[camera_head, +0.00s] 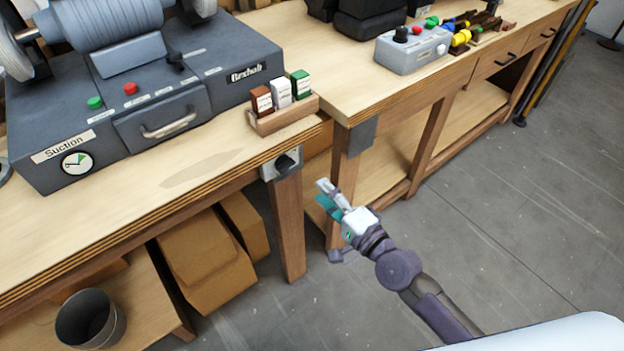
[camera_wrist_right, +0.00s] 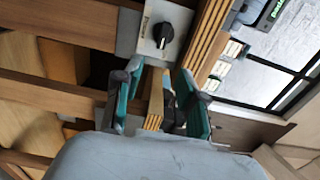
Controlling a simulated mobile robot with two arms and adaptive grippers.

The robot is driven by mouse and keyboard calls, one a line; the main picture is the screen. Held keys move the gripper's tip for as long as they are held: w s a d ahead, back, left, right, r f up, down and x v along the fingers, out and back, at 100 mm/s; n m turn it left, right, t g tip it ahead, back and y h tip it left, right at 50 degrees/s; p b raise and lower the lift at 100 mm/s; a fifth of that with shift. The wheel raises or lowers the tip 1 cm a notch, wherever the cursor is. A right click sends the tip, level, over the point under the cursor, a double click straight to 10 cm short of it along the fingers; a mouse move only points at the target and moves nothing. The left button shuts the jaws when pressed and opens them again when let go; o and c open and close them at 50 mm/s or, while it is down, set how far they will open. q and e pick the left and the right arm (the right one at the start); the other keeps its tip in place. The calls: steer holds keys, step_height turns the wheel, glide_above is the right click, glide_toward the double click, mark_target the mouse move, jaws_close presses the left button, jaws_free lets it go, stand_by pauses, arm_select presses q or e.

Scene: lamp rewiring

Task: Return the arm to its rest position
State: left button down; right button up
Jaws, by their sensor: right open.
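My right arm comes in from the lower right in the head view. My right gripper (camera_head: 331,222) is in the air in front of the workbenches, over the floor side of the bench legs. In the right wrist view my right gripper (camera_wrist_right: 160,88) has its two teal-padded fingers apart, with nothing held between them. A switch box with a black rotary knob (camera_head: 287,163) is on the front edge of the left bench. The knob also shows beyond the fingertips in the wrist view (camera_wrist_right: 164,36). My left gripper is in neither view.
The left bench (camera_head: 190,185) carries a grey grinding or polishing machine (camera_head: 140,100) and a wooden rack (camera_head: 285,117) with small boxes. A grey control box (camera_head: 412,52) stands on the right bench. Cardboard boxes (camera_head: 205,260) and a bin (camera_head: 90,318) are below.

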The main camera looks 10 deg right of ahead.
steer(key=shift+s+d, duration=0.35)
steer(key=shift+s, duration=0.25)
steer(key=s+d+f+n+g+h+p, duration=0.1)
steer(key=s+d+f+n+g+h, duration=0.15)
steer(key=f, duration=0.65)
steer(key=s+d+f+n+g+h+p, duration=0.1)
steer(key=s+d+f+n, duration=0.15)
steer(key=f, duration=0.75)
steer(key=s+d+f+n+g+h+p, duration=0.1)
steer(key=s+d+f+g+h, duration=0.2)
steer(key=f, duration=0.6)
steer(key=s+d+f+n+g+p, duration=0.1)
steer(key=s+f, duration=0.4)
steer(key=s, duration=0.5)
steer(key=s+d+f+n+g+h, duration=0.1)
steer(key=s+f+n+g, duration=0.3)
steer(key=s, duration=0.7)
steer(key=s+d+f+n+g+h+p, duration=0.1)
steer(key=s+d+f+n+g, duration=0.2)
steer(key=s+f, duration=0.5)
steer(key=s, duration=0.3)
steer(key=shift+s+d+n+p, duration=0.2)
steer(key=shift+d+n+p, duration=0.05)
steer(key=shift+n+p, duration=0.15)
